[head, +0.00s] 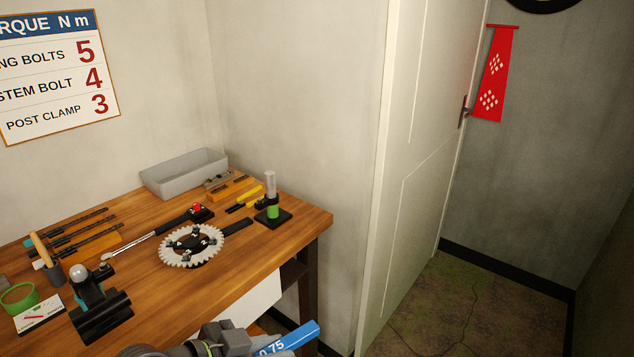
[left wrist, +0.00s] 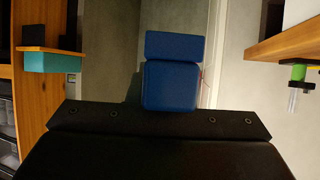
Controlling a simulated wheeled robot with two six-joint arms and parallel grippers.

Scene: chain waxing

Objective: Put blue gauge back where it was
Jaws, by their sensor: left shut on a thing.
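The blue gauge (head: 290,340), marked 0.75, is at the bottom of the head view, tilted up to the right. My left gripper (head: 246,341) is shut on it and holds it in front of the workbench's near edge. In the left wrist view the blue gauge (left wrist: 172,85) stands out beyond the dark gripper body (left wrist: 158,122). The fingertips are partly hidden. My right gripper is not in view.
The wooden workbench (head: 235,255) holds a chainring (head: 191,245), a green-based clear tube (head: 272,195), a grey tray (head: 185,173) and several tools. A white door (head: 410,150) stands right. The left wrist view shows a teal block (left wrist: 52,62) on wood.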

